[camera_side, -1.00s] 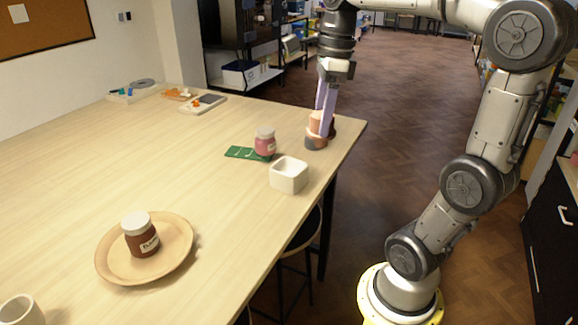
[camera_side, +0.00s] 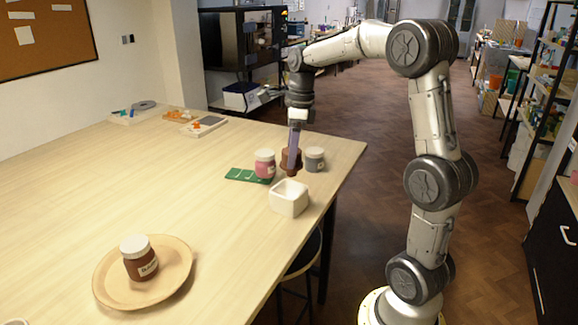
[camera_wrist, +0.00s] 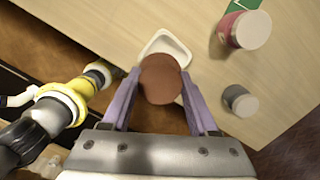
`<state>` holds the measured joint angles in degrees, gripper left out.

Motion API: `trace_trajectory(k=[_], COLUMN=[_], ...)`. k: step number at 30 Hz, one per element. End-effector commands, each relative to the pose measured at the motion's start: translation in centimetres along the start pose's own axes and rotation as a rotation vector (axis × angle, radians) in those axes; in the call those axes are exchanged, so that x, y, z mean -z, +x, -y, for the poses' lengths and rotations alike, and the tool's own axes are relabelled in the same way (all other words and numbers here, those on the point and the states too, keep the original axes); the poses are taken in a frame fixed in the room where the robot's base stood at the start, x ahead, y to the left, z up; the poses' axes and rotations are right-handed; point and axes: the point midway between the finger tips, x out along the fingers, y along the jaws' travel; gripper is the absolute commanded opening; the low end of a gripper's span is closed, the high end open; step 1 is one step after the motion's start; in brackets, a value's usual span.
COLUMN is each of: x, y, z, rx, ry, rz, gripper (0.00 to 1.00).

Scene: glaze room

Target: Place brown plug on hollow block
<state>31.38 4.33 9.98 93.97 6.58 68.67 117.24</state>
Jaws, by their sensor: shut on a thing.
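My gripper (camera_wrist: 160,92) is shut on the brown plug (camera_wrist: 160,75), a round reddish-brown piece between its two purple fingers in the wrist view. In the side view the plug (camera_side: 291,171) hangs above the table behind the hollow block (camera_side: 288,198), partly hidden by a finger. The hollow block is a white, square, open-topped block near the table's right edge. In the wrist view the hollow block (camera_wrist: 166,43) shows just past the plug, which covers its near part. The plug appears apart from the block.
A pink jar (camera_side: 265,164) stands by a green card (camera_side: 243,175), left of my gripper. A grey jar (camera_side: 315,159) stands close on the right. A plate (camera_side: 177,273) with a brown jar (camera_side: 140,259) is at the front left. The table's middle is clear.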

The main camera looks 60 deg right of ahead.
Motion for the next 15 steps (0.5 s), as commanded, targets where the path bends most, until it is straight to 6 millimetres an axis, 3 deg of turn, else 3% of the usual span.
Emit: trace_trajectory(k=[6,11,15], x=[-0.5,-0.1,-0.1], y=[1.8,3.9,4.4], z=[1.0,0.9,0.9], rx=[-0.002,0.000,0.001], ry=[0.000,-0.001,-0.001], rz=[-0.001,0.000,0.001], gripper=[0.02,0.02,0.02])
